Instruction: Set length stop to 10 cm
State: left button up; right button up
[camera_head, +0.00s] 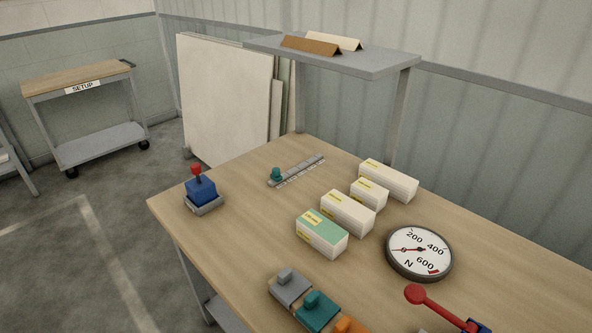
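The length stop looks to be the grey scale rail (302,168) on the wooden workbench, with a teal slider knob (276,174) on it. The knob sits at the rail's near left end. The marks along the rail are too small to read, so I cannot tell which length it stands at. Neither of my grippers shows in the head view, and nothing touches the knob.
Cream boxes (347,211) and a green box (321,232) stand right of the rail. A force dial (419,253), red-knobbed lever (440,307), several coloured blocks (316,309) and a blue red-topped device (201,191) share the bench (240,240). A raised shelf (370,62) stands behind.

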aim_at(276, 175)
jog(key=j+z, duration=0.1)
jog(key=z, duration=0.4)
jog(key=i+j+z, duration=0.15)
jog(key=j+z, duration=0.25)
jog(key=j, duration=0.3)
jog(key=j+z, duration=0.45)
jog(key=j, duration=0.3)
